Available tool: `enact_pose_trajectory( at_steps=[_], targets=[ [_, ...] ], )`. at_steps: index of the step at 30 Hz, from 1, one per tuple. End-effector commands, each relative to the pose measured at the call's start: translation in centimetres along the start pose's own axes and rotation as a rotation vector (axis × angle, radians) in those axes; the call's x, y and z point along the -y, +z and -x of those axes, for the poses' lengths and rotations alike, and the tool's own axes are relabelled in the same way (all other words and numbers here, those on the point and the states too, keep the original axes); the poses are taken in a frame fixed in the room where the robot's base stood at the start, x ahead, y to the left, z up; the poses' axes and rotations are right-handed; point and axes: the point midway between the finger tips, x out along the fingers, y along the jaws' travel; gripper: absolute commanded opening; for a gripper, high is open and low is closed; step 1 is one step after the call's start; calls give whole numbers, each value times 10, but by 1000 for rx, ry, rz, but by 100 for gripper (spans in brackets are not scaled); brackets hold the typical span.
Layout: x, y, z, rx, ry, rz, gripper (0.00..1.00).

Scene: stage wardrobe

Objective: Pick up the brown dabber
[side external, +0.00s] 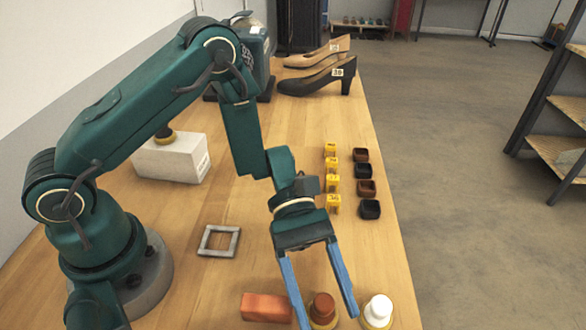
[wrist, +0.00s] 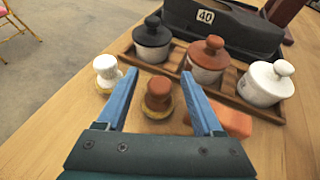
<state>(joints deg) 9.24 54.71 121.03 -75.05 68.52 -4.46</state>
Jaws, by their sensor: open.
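The brown dabber (side external: 322,306) stands upright on the wooden table at the front, with a yellowish base below its brown knob. In the wrist view the brown dabber (wrist: 158,93) shows between my two blue fingers. My gripper (side external: 326,317) is open and points down, with one finger on each side of the dabber and a gap beside it; it also shows in the wrist view (wrist: 160,76). Nothing is held. I cannot tell exactly how high the fingertips are above the table.
A white dabber (side external: 377,311) stands just right of my right finger. An orange block (side external: 266,307) lies left of the brown dabber. In the wrist view, a wooden tray (wrist: 136,62) holds black, brown and white lidded jars beyond my fingers. A grey square frame (side external: 219,240) lies farther left.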

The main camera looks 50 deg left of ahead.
Motion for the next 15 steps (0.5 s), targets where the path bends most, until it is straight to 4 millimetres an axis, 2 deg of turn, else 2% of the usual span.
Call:
enact_pose_trajectory(
  at_steps=[5, 6, 10, 11, 15],
  targets=[
    [0, 0, 0, 0, 0, 0, 68],
    [0, 0, 0, 0, 0, 0, 53],
    [0, 0, 0, 0, 0, 0, 3],
    [0, 0, 0, 0, 0, 0, 0],
    [0, 0, 0, 0, 0, 0, 0]
  ],
)
